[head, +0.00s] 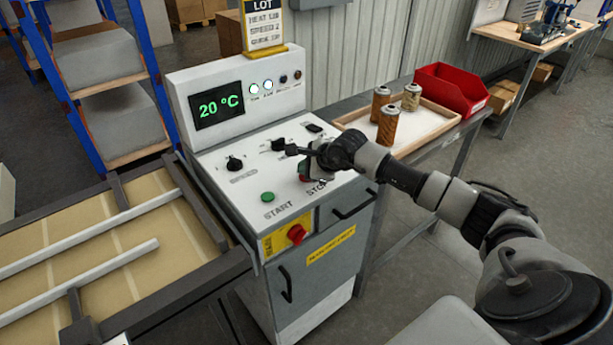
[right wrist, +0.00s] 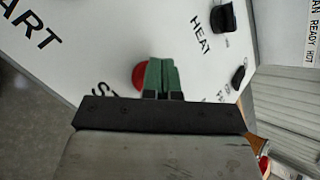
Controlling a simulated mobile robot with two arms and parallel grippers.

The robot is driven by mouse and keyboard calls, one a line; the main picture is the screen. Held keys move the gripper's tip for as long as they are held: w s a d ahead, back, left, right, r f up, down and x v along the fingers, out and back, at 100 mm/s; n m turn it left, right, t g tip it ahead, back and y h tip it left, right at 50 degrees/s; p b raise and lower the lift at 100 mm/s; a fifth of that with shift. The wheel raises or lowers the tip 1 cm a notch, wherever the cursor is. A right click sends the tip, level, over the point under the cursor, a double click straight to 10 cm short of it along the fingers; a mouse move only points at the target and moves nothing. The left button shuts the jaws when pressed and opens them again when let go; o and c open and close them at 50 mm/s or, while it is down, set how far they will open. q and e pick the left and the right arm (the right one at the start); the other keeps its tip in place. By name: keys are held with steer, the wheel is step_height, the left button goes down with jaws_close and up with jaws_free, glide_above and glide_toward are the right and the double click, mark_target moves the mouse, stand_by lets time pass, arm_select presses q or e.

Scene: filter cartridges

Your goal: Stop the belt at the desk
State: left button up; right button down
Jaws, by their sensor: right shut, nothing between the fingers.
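The desk is a white and grey control console (head: 235,190) with a green START button (head: 267,197) on its sloping top. The red STOP button (head: 303,178) is mostly hidden by my right gripper (head: 309,172) in the head view. In the right wrist view the STOP button (right wrist: 139,76) shows red beside the shut green fingers of my right gripper (right wrist: 161,76), partly covered by them. I cannot tell whether they touch. The belt (head: 95,245) lies at left with pale guide rails. My left gripper is not in view.
The console has black knobs (head: 234,163), a display (head: 216,105) reading 20 °C, two lit lamps and a red knob on a yellow plate (head: 296,234) on its front. A wooden tray (head: 435,127) with brown cartridges (head: 388,124) and a red bin (head: 452,90) stand to the right.

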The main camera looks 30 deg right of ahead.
steer(key=shift+f+b, duration=0.3)
steer(key=shift+r, duration=0.1)
stand_by(0.4)
steer(key=shift+r+p, duration=0.35)
steer(key=shift+r, duration=0.4)
steer(key=shift+r+p, duration=1.2)
steer(key=shift+r, duration=1.3)
